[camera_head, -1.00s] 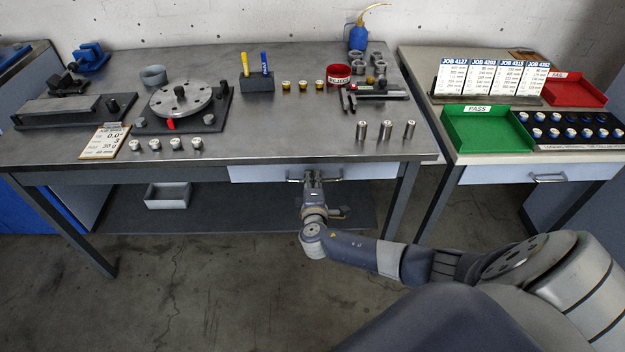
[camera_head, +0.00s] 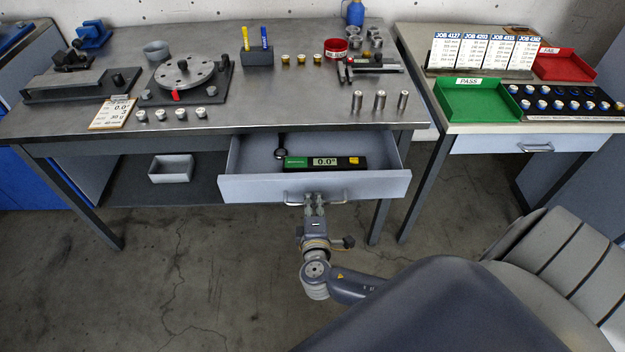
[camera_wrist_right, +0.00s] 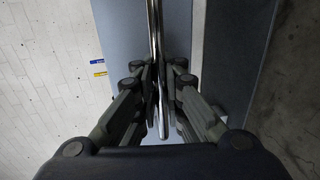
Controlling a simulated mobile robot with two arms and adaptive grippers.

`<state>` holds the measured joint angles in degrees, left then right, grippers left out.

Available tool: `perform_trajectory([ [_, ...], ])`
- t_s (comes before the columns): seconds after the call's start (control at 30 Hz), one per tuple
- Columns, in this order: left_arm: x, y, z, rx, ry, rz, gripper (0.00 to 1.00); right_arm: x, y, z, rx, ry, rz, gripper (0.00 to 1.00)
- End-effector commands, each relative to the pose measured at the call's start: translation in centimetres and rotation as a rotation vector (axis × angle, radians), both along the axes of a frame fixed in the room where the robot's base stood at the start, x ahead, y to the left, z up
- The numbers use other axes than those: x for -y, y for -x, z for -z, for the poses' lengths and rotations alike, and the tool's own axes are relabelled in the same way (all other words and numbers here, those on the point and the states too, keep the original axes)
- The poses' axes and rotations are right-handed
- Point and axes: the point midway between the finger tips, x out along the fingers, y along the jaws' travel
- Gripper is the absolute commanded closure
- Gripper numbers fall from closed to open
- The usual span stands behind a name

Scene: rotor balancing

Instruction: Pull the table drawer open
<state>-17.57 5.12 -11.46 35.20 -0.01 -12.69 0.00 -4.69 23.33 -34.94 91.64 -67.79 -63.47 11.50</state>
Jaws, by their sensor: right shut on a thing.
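The table drawer (camera_head: 350,188) stands well open under the front edge of the table (camera_head: 240,128). A black digital level (camera_head: 340,163) with a green end, reading 0.0°, and a dark round-headed tool (camera_head: 281,150) lie inside it. My right gripper (camera_head: 314,201) is shut on the drawer's metal handle (camera_head: 292,201) at the middle of its front. In the right wrist view the handle bar (camera_wrist_right: 157,60) runs between the fingers (camera_wrist_right: 155,88). The fingers partly hide the handle. My left gripper is not in view.
On the table are a rotor disc (camera_head: 184,73) on its stand, several small weights and three metal cylinders (camera_head: 380,101) near the front edge. A second table (camera_head: 470,127) with a green tray (camera_head: 482,100) stands to the right.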

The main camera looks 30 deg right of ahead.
Motion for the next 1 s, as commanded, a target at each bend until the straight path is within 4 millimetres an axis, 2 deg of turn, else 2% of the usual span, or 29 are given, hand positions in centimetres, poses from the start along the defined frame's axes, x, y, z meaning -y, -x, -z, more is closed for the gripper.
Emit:
perform_trajectory([
  [0.03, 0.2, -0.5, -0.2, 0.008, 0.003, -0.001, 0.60, -0.7, 1.2, 0.1, -0.004, -0.003, 0.000, 1.00],
  [0.2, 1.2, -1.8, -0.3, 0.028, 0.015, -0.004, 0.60, -2.3, 3.8, 0.1, -0.003, -0.001, 0.001, 1.00],
  [0.4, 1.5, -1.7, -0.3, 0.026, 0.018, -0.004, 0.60, -3.4, 5.6, 0.0, 0.000, -0.001, 0.001, 1.00],
  [0.6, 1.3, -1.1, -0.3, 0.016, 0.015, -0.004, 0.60, -3.8, 6.3, 0.0, 0.001, 0.001, 0.001, 1.00],
  [0.93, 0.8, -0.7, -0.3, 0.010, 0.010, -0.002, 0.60, -3.9, 6.3, -0.1, 0.002, 0.001, 0.001, 1.00],
  [1.0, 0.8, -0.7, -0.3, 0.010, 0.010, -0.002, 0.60, -3.9, 6.3, -0.1, 0.002, 0.001, 0.001, 0.82],
])
